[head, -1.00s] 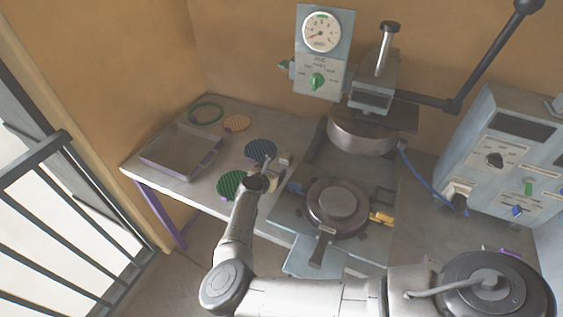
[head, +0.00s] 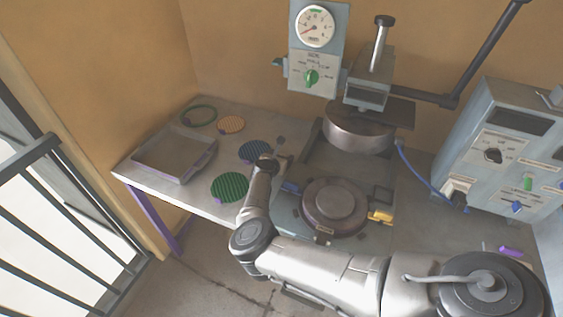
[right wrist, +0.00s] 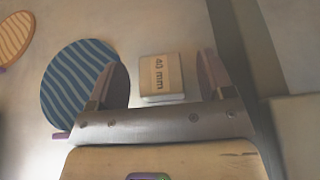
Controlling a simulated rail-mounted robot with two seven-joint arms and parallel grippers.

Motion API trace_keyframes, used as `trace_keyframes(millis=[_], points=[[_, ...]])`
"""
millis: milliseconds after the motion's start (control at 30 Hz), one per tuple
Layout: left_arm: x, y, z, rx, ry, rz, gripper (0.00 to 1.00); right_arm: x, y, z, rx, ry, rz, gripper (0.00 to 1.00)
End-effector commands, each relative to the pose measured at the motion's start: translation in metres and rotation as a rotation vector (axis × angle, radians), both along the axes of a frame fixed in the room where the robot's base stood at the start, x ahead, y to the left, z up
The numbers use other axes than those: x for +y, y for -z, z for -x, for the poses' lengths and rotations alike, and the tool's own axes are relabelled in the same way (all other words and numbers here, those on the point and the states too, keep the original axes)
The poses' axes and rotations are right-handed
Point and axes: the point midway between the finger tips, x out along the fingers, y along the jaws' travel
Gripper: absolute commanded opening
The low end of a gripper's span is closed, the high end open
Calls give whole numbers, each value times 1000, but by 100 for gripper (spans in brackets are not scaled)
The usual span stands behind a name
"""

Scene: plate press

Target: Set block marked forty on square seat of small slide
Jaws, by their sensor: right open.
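The block (right wrist: 161,80) marked "40 mm" is small and pale with a tan label; it lies on the table in the right wrist view. My right gripper (right wrist: 163,62) is open, with one finger to each side of the block in that view; contact cannot be told. In the head view my right gripper (head: 276,163) is over the table beside the press, and I cannot make out the block there. A dark square outline (head: 382,195) beside a yellow handle (head: 381,216), right of the round press base, may be the small slide's seat. My left gripper is not in view.
A blue striped disc (head: 255,151), a green one (head: 230,187) and an orange one (head: 231,124) lie left of my gripper. The press head (head: 358,132) overhangs the round base (head: 335,207).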

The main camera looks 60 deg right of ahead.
Motion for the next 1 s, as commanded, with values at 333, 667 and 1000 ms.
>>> trace_keyframes(millis=[333, 667, 1000], points=[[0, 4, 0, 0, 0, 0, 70, -10, 4, -2, -1, -1, 0, 74], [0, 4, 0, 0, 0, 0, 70, -9, 4, -2, 0, -1, 0, 50], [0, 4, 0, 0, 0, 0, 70, -9, 4, -2, 0, -1, 0, 17]])
